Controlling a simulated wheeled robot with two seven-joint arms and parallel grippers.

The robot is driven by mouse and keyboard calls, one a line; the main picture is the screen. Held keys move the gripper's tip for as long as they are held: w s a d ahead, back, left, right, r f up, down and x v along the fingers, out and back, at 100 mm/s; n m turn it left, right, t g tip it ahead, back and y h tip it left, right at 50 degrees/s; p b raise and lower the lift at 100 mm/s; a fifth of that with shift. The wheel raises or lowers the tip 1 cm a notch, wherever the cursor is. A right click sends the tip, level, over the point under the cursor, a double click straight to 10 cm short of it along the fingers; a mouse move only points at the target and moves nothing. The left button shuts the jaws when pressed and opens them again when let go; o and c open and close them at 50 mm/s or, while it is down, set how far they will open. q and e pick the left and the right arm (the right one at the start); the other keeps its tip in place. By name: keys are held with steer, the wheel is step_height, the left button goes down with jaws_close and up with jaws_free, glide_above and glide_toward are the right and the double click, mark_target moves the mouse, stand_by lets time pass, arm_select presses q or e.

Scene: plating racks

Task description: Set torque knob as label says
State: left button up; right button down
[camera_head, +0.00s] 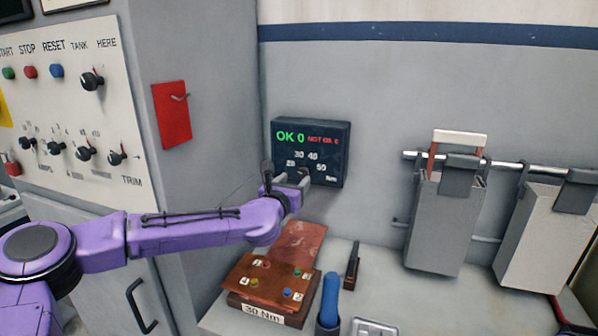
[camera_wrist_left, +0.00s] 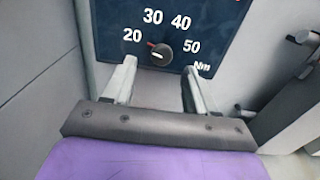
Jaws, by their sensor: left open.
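The dark torque panel (camera_head: 335,160) on the back wall reads "OK 0" in green, with red text beside it. Its black torque knob (camera_wrist_left: 161,54) shows in the left wrist view among the numbers 20, 30, 40 and 50. The knob's red mark points up-left, nearer 20 than 30. A label (camera_head: 262,312) on the front of the brown block (camera_head: 240,285) reads "30 Nm". My left gripper (camera_head: 287,176) is open in front of the panel's lower part. In the left wrist view its fingertips (camera_wrist_left: 159,68) are apart on either side, just below the knob. In the head view it hides the knob.
Two grey bins (camera_head: 438,225) (camera_head: 535,245) hang from a rail at right. A blue-handled tool (camera_head: 330,295) and a dark tool (camera_head: 352,265) stand on the counter (camera_head: 390,300). A control panel (camera_head: 60,110) with buttons and knobs is at left, beside a red tag (camera_head: 171,118).

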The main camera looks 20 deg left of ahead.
mark_target(302, 173)
arm_select(q)
steer(key=w, duration=0.1)
steer(key=w+p, duration=0.1)
steer(key=w, duration=0.3)
steer(key=shift+d+r+p, duration=0.15)
steer(key=shift+d+p, duration=0.15)
steer(key=shift+d, duration=0.1)
steer(key=shift+w, duration=0.55)
steer(key=shift+a, duration=0.15)
